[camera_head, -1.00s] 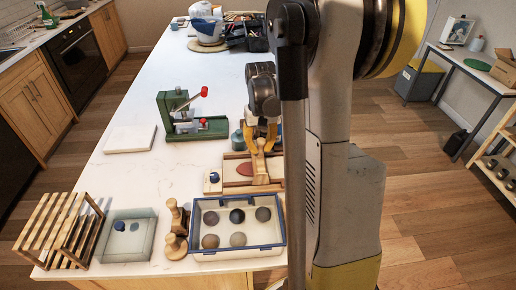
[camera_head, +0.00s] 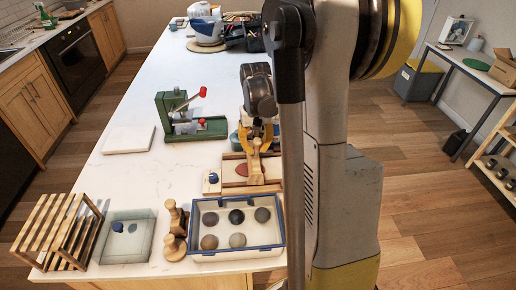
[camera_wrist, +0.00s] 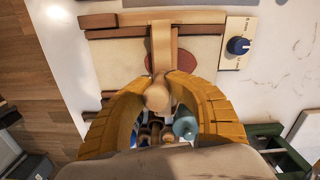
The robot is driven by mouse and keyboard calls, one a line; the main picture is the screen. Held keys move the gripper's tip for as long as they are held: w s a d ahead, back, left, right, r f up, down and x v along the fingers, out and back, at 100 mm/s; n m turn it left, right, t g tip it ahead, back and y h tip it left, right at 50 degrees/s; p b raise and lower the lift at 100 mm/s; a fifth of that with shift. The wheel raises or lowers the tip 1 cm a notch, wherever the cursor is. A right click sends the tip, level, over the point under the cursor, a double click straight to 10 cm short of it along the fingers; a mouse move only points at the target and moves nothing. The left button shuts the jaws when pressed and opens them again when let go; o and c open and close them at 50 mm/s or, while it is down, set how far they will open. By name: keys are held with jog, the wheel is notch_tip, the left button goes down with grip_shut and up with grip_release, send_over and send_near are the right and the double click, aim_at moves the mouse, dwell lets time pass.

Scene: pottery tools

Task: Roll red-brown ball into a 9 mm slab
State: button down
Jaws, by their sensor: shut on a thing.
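The red-brown clay (camera_head: 240,169) lies flattened on a pale rolling board (camera_head: 228,180) with wooden strips. In the wrist view the clay (camera_wrist: 186,61) shows beside a wooden roller (camera_wrist: 163,46) that covers part of it. My gripper (camera_head: 257,146) is above the board, with its yellow fingers shut on the roller's rounded wooden handle (camera_wrist: 157,97). The roller is upright at the handle and its lower part is over the clay. Whether it presses on the clay cannot be told. A white plate with a blue knob (camera_wrist: 238,46) sits beside the board.
A green press with a red-tipped lever (camera_head: 185,118) stands behind the board. In front are a blue-rimmed tray of several balls (camera_head: 282,240), wooden stamps (camera_head: 174,245), a translucent tub (camera_head: 122,254) and a slatted rack (camera_head: 52,230). The countertop's middle is largely clear.

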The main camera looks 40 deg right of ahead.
jog(key=shift+a, duration=0.15)
jog(key=shift+w+a+r, duration=0.15)
jog(key=shift+w+a, duration=0.05)
jog(key=shift+a, duration=0.15)
jog(key=shift+w+a+f, duration=0.1)
jog(key=shift+f, duration=0.15)
jog(key=shift+r, duration=0.1)
